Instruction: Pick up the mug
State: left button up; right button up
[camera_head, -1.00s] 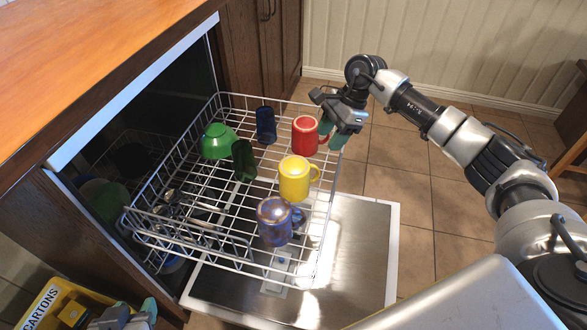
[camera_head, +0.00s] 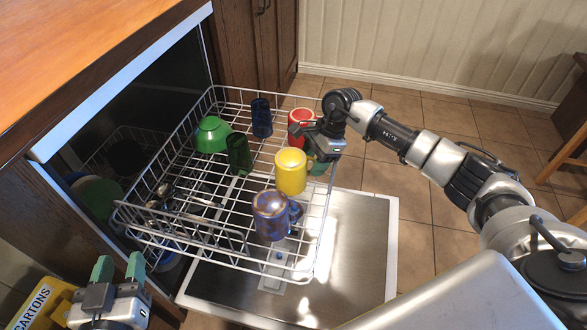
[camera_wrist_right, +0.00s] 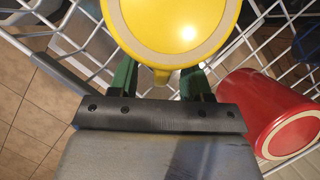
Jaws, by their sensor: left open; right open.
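A yellow mug (camera_head: 290,174) stands upside down on the right side of the pulled-out dish rack. In the right wrist view the yellow mug (camera_wrist_right: 175,25) is just ahead, with its handle between the two green fingers. My right gripper (camera_wrist_right: 160,78) is open there and pointed at the mug; in the head view the right gripper (camera_head: 316,166) is beside the mug's right side, hiding its handle. A red mug (camera_head: 299,120) is behind it, and it also shows in the right wrist view (camera_wrist_right: 262,110). A translucent blue-purple mug (camera_head: 270,214) is in front. My left gripper (camera_head: 120,267) is open and empty at lower left.
The white wire rack (camera_head: 180,238) also holds a green bowl (camera_head: 210,136), a dark green glass (camera_head: 238,153), a blue glass (camera_head: 261,118) and cutlery. The open dishwasher door (camera_head: 355,240) lies below. A yellow cartons box (camera_head: 45,302) is at lower left.

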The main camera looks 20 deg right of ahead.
jog(key=shift+c, duration=0.5)
grip_shut()
jog(key=shift+r, duration=0.1)
